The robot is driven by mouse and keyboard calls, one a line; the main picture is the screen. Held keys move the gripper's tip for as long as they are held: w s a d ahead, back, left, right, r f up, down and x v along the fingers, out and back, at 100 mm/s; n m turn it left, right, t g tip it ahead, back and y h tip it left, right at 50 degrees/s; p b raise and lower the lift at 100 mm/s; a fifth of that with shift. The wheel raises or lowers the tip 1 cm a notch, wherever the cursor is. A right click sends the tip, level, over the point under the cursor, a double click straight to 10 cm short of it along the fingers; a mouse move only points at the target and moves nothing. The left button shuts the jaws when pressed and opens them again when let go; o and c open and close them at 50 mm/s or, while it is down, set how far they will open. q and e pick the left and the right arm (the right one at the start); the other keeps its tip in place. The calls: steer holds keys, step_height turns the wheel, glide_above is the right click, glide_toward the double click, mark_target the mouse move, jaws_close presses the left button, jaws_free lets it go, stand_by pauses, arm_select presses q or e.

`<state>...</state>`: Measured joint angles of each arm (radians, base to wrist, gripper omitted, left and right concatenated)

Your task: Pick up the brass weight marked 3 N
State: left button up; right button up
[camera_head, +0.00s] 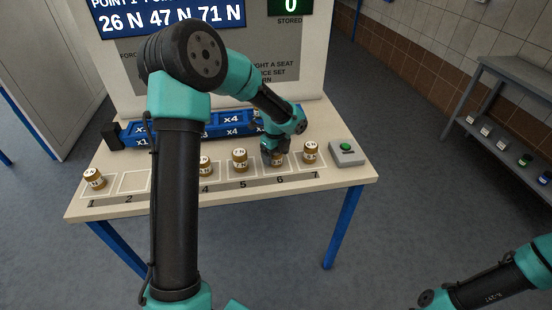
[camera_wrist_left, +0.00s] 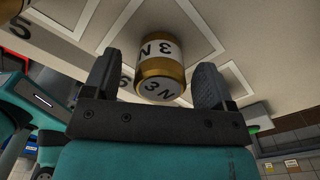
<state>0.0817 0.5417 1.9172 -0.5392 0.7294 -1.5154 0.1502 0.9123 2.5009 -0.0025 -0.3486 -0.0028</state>
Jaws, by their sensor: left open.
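The brass weight marked 3 N (camera_wrist_left: 160,66) stands on square 6 of the table, with a white label around it and 3 N on its top. In the left wrist view it sits between the two fingers of my left gripper (camera_wrist_left: 158,85), which is open, with a gap visible on each side. In the head view my left gripper (camera_head: 276,148) is over square 6 and hides most of this weight (camera_head: 278,160). My right arm (camera_head: 490,290) shows only at the lower right, and its gripper is out of the picture.
Other brass weights stand on square 1 (camera_head: 95,179), square 4 (camera_head: 205,166), square 5 (camera_head: 240,160) and square 7 (camera_head: 310,152). A grey box with a green button (camera_head: 346,152) is at the right. A blue sliding jack (camera_head: 205,125) lies behind. Square 2 (camera_head: 132,183) is empty.

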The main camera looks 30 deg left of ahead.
arm_select(q)
steer(key=shift+f, duration=0.65)
steer(key=shift+c, duration=0.3)
steer(key=c, duration=1.1)
steer(key=shift+r, duration=0.1)
steer(key=shift+r, duration=1.8)
steer(key=s+d, duration=0.2)
steer(key=s, duration=0.2)
steer(key=s+d+r, duration=0.1)
steer(key=s+d, duration=0.2)
steer(key=s, duration=0.2)
steer(key=s+d, duration=0.3)
steer(key=s, duration=0.1)
steer(key=shift+s+d+r, duration=0.15)
steer(key=shift+s+d, duration=0.05)
steer(key=shift+s, duration=0.1)
